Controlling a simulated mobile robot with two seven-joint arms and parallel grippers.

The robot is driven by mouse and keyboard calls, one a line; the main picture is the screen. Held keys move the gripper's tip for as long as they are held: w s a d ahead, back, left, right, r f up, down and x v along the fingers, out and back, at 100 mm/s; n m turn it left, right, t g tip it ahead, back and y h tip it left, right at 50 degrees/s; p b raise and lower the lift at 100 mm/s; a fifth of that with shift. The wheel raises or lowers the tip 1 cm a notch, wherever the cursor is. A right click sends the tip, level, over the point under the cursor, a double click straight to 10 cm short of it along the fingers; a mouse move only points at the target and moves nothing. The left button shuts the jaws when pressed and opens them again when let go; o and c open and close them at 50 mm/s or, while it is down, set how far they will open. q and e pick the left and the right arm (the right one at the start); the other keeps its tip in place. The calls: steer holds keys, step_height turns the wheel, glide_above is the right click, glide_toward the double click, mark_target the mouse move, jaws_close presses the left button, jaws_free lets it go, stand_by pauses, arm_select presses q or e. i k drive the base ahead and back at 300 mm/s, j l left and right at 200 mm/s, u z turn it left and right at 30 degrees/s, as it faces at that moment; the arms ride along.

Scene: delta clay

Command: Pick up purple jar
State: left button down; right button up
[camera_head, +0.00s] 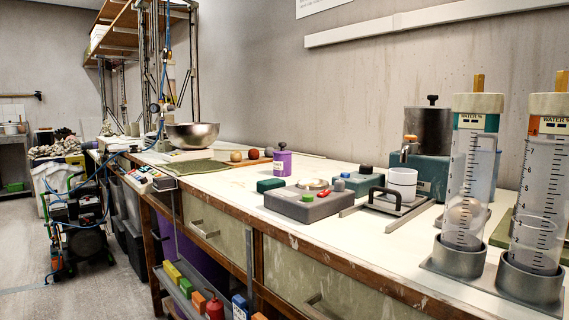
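The purple jar (282,162) stands upright on the white workbench top, near its middle in the head view. It has a pale label on its front and a small dark knob on top. A dark green block (270,185) lies just in front of it, and a small orange ball is to its left. Neither of my grippers shows in this view.
A grey box with knobs (304,204) sits in front of the jar. Right of it stand a white cup (402,184) and tall clear cylinders (468,180). A steel bowl (192,135) is farther back left. Floor at left front is open.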

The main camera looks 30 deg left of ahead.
mark_target(282, 164)
steer(key=j+z, duration=0.15)
steer(key=j, duration=0.3)
steer(key=k+j+z, duration=0.1)
steer(key=j, duration=0.4)
steer(key=j+z, duration=0.15)
steer(key=j, duration=0.3)
steer(key=k+j+z, duration=0.15)
steer(key=j, duration=0.3)
steer(key=k+j+z, duration=0.1)
steer(key=j, duration=0.3)
